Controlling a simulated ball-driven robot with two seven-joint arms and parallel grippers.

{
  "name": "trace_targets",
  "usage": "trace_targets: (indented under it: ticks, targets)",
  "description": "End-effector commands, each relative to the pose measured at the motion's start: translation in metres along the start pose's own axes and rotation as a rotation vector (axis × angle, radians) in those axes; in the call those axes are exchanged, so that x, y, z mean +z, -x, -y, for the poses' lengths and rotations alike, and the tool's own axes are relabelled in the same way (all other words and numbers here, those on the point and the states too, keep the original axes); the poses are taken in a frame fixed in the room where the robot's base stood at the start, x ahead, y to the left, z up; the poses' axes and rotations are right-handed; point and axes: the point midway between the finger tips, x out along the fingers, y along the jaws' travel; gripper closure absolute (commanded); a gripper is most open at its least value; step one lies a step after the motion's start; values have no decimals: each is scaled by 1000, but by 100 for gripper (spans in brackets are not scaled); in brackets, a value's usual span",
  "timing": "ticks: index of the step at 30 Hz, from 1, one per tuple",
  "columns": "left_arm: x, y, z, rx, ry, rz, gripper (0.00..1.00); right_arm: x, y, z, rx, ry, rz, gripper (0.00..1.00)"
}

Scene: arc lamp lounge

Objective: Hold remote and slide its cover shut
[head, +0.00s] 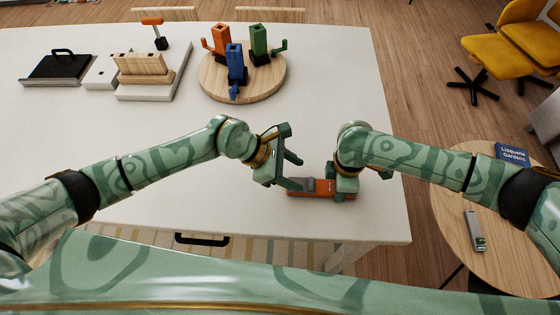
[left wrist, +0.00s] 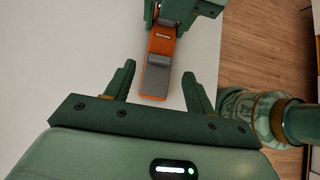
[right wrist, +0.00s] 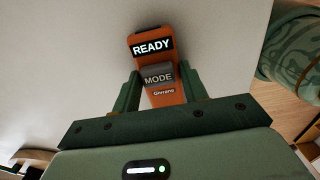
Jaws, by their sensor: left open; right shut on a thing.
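The orange remote (head: 325,195) lies at the table's front right, its length running left to right. A grey piece (left wrist: 156,80) sits on its left part. In the right wrist view, a black READY panel (right wrist: 153,47) shows at the remote's far end, with a grey MODE piece (right wrist: 158,76) nearer. My right gripper (right wrist: 160,86) is shut on the remote, one finger on each side, and hides its right part in the head view. My left gripper (head: 296,172) is open at the remote's left end. Its fingers (left wrist: 159,84) stand either side of that end, apart from it.
A round wooden board (head: 275,85) with orange, blue and green figures stands behind. A pale block stand (head: 155,85) and a dark handled tray (head: 57,68) are at the back left. A round side table (head: 455,195) stands right. The table's left middle is clear.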

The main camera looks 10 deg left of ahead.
Motion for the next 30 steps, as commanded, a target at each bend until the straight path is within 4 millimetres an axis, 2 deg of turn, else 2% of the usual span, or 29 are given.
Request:
trace_targets:
  ticks: [1, 6, 10, 15, 26, 27, 29, 30]
  targets:
    - [-1, 13, -1, 3, -3, -3, 45, 0, 0, 0, 0, 0, 0, 83]
    - [0, 49, 0, 2, -2, -2, 45, 0, 0, 0, 0, 0, 0, 83]
    - [0, 65, 0, 1, 0, -1, 45, 0, 0, 0, 0, 0, 0, 83]
    - [0, 72, 0, -1, 0, 0, 45, 0, 0, 0, 0, 0, 0, 83]
    - [0, 72, 0, -1, 0, 0, 45, 0, 0, 0, 0, 0, 0, 83]
    - [0, 72, 0, -1, 0, 0, 45, 0, 0, 0, 0, 0, 0, 51]
    - [0, 72, 0, -1, 0, 0, 45, 0, 0, 0, 0, 0, 0, 35]
    - [0, 72, 0, -1, 0, 0, 45, 0, 0, 0, 0, 0, 0, 31]
